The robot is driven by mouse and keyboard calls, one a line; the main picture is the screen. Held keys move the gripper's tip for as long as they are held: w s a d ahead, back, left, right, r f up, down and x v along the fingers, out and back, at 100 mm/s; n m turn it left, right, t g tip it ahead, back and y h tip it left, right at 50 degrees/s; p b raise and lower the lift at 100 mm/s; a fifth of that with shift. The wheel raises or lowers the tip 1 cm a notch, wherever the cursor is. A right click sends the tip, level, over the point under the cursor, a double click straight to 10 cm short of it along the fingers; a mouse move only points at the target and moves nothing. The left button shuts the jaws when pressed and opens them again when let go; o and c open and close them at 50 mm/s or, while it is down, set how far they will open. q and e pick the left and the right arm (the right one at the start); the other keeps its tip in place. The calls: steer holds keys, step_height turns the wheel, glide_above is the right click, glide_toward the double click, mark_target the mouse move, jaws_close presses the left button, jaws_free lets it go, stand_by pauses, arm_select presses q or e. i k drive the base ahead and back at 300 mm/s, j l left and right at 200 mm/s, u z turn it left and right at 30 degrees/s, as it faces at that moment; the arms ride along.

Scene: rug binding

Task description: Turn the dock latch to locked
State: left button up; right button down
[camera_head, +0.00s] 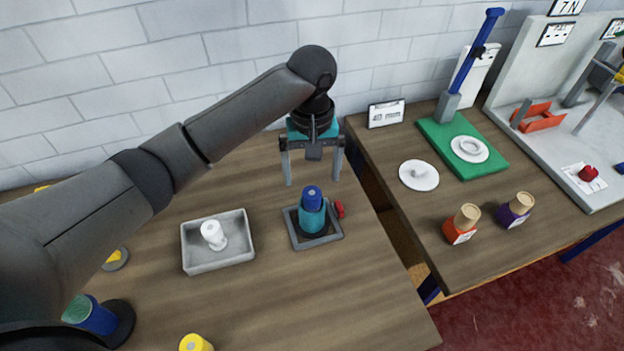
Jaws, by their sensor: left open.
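The dock (332,240) is a grey square frame on the left wooden table. A teal holder with a blue top (312,205) stands upright in it. A small red part (339,209), which looks like the latch, sits at the dock's right edge; its exact setting is too small to tell. My left gripper (313,180) is open and empty, with its fingers pointing down. It hangs above and behind the dock, apart from the teal holder and the red part. My right gripper does not show.
A grey tray (190,262) with a white spool (213,235) stands left of the dock. A yellow cylinder (195,343) is at the front. A gap separates the tables. The right table (400,215) holds a green board (489,170) and cork-topped bottles (462,224).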

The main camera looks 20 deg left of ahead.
mark_target(338, 209)
steer(key=k, duration=1.5)
